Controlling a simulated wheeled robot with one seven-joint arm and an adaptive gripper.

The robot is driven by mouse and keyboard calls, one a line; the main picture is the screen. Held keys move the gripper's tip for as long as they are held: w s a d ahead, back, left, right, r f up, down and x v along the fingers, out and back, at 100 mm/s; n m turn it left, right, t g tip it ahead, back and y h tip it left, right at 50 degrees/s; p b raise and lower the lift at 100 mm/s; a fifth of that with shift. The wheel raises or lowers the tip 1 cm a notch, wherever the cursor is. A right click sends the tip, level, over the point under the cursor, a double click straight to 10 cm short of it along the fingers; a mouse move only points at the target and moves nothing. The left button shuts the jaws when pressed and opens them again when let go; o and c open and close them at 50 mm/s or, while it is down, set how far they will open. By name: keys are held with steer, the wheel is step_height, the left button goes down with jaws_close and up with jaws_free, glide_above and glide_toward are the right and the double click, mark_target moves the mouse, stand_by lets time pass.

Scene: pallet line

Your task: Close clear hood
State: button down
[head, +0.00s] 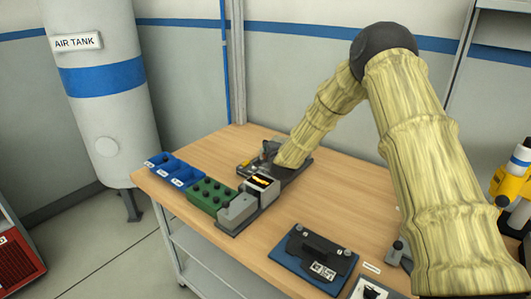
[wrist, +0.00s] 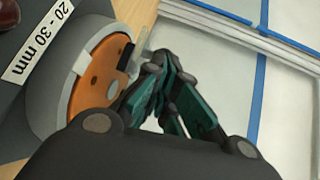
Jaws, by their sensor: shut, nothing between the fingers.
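My gripper (wrist: 160,62) is shut and empty in the wrist view, its dark green and black fingers together. Its tips are beside a small pale tab or lever at the edge of an orange disc (wrist: 98,72); I cannot tell whether they touch. The disc sits in a pale rim on a dark grey device (wrist: 38,92) labelled "20 - 30 mm". I cannot clearly make out the clear hood or how far open it stands. In the head view my sleeved arm reaches down to a dark device (head: 247,166) at the bench's back, and the gripper is largely hidden.
An air tank (head: 104,90) stands left. Bare bench lies between the fixture and the unit.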

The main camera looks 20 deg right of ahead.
steer(key=shift+w+b, duration=0.75)
steer(key=shift+w, duration=0.55)
steer(key=shift+s, duration=0.1)
